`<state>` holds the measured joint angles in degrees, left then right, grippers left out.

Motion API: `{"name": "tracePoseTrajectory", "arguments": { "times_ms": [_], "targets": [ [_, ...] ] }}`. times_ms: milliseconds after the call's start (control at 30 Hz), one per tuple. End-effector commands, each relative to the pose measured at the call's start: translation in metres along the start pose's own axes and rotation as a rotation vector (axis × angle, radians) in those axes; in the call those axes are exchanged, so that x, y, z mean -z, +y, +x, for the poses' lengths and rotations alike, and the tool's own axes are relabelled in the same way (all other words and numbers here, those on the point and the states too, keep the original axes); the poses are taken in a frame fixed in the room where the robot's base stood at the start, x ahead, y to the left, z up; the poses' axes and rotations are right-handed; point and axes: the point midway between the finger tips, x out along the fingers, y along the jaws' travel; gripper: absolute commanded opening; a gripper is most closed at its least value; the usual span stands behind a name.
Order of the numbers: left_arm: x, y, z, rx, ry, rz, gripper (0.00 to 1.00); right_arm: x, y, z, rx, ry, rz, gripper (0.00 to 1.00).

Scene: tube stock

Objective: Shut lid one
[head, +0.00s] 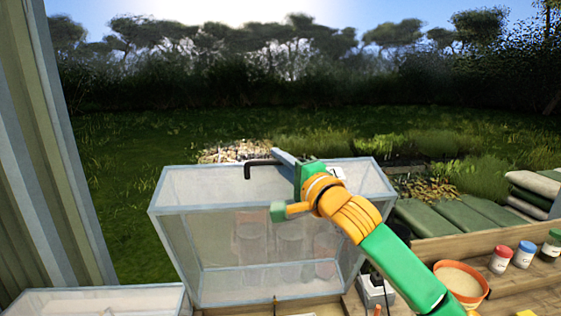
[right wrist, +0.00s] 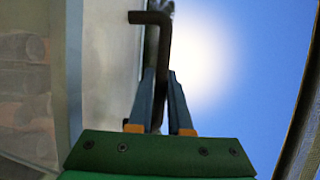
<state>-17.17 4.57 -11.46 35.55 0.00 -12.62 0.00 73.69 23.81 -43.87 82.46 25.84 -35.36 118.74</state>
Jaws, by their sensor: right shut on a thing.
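A clear lid (head: 180,235) with pale blue-grey edges stands raised and tilted in the middle of the head view. A dark bent handle (head: 262,163) is at its upper far edge. My right gripper (head: 284,157) reaches this handle from the right. In the right wrist view, the fingers (right wrist: 161,80) are shut on the dark handle (right wrist: 150,18), with the clear panel (right wrist: 110,60) to the left. What lies under the lid is partly hidden; blurred round shapes show through it. My left gripper is not in view.
Another clear box top (head: 95,302) is at the lower left. At the right, an orange bowl (head: 482,285) and small lidded jars (head: 501,260) stand on a wooden bench. A ribbed wall (head: 45,150) rises at the left. Open air lies above the lid.

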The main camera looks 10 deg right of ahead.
Motion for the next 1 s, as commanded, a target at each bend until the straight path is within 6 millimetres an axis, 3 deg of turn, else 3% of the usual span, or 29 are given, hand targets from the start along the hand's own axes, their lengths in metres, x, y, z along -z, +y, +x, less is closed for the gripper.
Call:
{"name": "tracePoseTrajectory", "arguments": {
  "times_ms": [167,367,700,1000],
  "targets": [
    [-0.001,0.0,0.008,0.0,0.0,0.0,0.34,-0.003,0.004,-0.004,0.008,-0.002,-0.002,0.0],
    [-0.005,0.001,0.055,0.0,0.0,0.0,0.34,-0.015,0.019,-0.033,0.062,-0.003,-0.023,0.0],
    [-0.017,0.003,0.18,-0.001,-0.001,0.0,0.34,-0.057,0.055,-0.133,0.255,-0.001,-0.103,0.0],
    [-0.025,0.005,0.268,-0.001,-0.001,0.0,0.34,-0.091,0.095,-0.216,0.429,0.003,-0.175,0.0]
  ]
}}
